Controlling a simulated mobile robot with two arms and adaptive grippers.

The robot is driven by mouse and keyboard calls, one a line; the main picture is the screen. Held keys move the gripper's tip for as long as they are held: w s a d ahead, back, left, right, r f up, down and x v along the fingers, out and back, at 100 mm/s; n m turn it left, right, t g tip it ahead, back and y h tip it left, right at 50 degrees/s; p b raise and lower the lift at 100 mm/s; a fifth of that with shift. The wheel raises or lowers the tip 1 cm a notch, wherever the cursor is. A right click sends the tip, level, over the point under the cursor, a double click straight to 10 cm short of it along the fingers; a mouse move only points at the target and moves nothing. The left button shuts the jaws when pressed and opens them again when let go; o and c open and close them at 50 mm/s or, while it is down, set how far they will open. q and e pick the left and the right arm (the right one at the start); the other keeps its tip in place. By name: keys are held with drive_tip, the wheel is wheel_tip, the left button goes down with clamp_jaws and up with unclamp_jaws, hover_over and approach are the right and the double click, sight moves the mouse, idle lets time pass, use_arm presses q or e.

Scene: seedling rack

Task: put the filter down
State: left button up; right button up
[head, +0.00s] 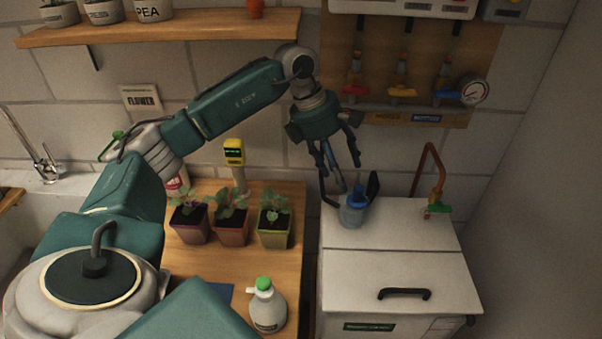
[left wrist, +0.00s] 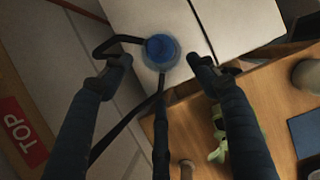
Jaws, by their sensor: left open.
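The filter (head: 352,212), a small clear-blue cylinder with a blue cap, stands upright on the left part of the white chest's lid (head: 390,222). In the left wrist view the filter (left wrist: 160,50) shows from above, between the fingertips and beyond them. A dark bent bar runs beside it. My left gripper (head: 340,170) is open, pointing down just above the filter, its fingers spread. In the left wrist view the fingers of my left gripper (left wrist: 158,68) stand apart, with no visible grip on the filter. My right gripper is not in view.
Several potted seedlings (head: 230,226) and a white bottle with a green cap (head: 267,308) stand on the wooden bench left of the chest. A copper pipe with a tap (head: 436,182) rises at the chest's back right. The lid's right part is clear.

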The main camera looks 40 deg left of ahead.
use_arm(q)
drive_tip(key=s+a+b, duration=0.2)
drive_tip(key=s+a, duration=0.4)
drive_tip(key=a, duration=0.2)
drive_tip(key=shift+b, duration=0.35)
drive_tip(key=shift+f, duration=0.15)
